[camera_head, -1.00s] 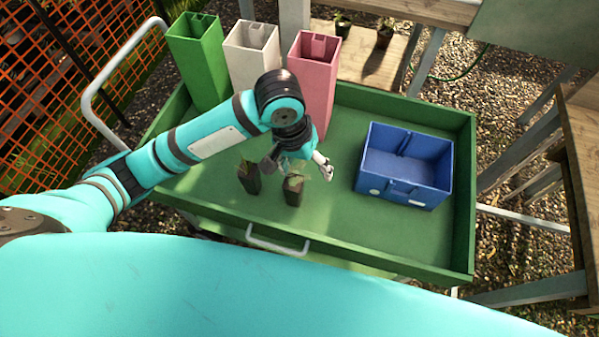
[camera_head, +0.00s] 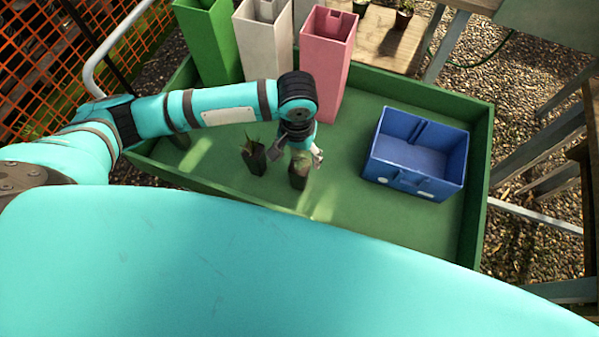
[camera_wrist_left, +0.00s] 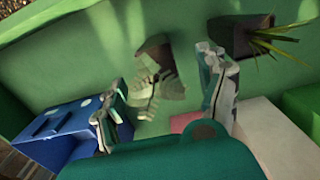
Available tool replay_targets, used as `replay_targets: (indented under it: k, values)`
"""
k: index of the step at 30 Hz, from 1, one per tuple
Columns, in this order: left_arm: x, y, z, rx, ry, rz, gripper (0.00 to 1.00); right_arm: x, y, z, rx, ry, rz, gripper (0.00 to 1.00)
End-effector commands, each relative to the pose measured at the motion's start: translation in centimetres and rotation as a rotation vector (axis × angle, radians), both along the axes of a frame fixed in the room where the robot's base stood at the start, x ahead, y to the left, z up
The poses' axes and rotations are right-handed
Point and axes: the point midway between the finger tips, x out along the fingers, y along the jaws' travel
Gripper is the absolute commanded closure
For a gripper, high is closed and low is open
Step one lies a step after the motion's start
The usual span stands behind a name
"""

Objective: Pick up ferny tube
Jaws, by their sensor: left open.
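The ferny tube, a dark pot with broad, notched pale-green leaves, stands in the green tray. In the left wrist view the ferny tube (camera_wrist_left: 154,68) shows just beyond and between the fingertips. In the head view this tube (camera_head: 298,177) stands right under my left gripper (camera_head: 297,154), which partly hides its leaves. My left gripper (camera_wrist_left: 160,95) is open, with its fingers apart and nothing held. A second dark tube (camera_head: 254,160) with spiky, grassy leaves stands to the left; it also shows at the upper right of the left wrist view (camera_wrist_left: 238,38). My right gripper is not in view.
The green tray (camera_head: 370,228) holds a blue crate (camera_head: 415,183) at right. Tall green (camera_head: 208,45), white (camera_head: 264,50) and pink (camera_head: 322,75) bins stand at its back. Tray floor is clear before the crate.

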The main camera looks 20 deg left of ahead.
Motion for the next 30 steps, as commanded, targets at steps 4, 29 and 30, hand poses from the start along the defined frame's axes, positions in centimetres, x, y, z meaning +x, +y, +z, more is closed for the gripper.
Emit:
replay_targets:
  k: [4,29,30]
  values:
    - [0.0,-0.1,-1.1,0.001,0.002,0.000,0.25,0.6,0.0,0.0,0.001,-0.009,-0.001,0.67]
    - [0.0,-0.4,-5.4,0.000,0.000,-0.001,0.57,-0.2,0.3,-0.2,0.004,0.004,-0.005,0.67]
    - [0.0,-0.4,-5.4,0.000,0.000,-0.001,0.62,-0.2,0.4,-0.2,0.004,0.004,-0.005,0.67]
